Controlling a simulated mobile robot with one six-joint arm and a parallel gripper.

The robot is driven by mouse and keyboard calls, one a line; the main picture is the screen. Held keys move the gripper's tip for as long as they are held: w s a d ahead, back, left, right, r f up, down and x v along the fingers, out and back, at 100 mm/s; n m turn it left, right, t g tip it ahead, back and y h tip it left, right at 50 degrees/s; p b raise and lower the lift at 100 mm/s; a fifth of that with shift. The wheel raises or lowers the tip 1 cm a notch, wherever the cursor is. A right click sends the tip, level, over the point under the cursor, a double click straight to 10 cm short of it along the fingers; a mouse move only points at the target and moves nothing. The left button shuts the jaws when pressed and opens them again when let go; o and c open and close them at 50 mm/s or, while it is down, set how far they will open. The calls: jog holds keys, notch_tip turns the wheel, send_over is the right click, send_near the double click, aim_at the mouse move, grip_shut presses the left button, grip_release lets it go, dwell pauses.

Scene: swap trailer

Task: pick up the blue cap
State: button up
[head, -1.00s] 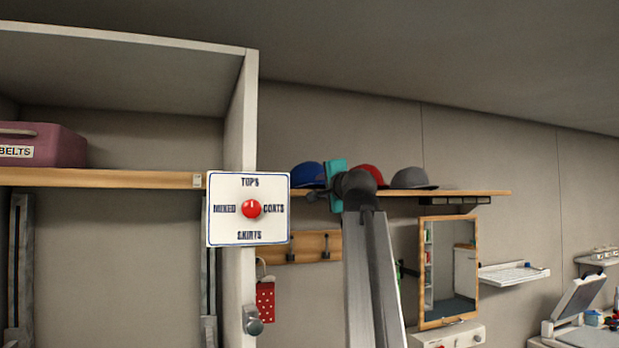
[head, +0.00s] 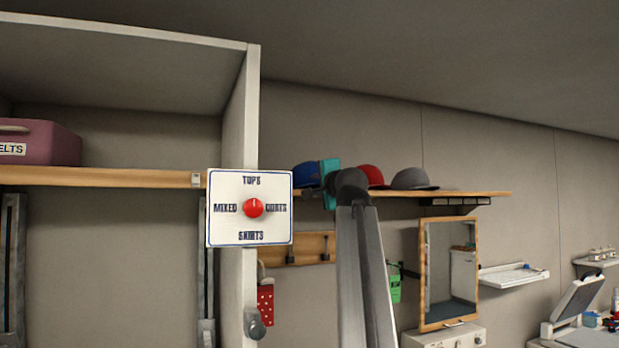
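The blue cap (head: 306,174) sits at the left end of a wooden wall shelf (head: 460,194), partly hidden on its right by my gripper. My gripper (head: 322,184) is at the end of my raised arm, in front of the shelf and overlapping the cap's right side in the picture. I cannot tell whether it touches the cap, and its fingers are too small and covered to read. A red cap (head: 371,175) is just right of my wrist, and a grey cap (head: 411,179) sits further right on the same shelf.
A white sign with a red knob (head: 253,208) is on the end of the shelving unit at left, close to the cap in the picture. A purple belts box (head: 50,143) lies on its shelf. A mirror (head: 448,272) hangs below the cap shelf.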

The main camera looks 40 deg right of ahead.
jog(key=shift+w, duration=0.1)
grip_shut()
dwell(0.4)
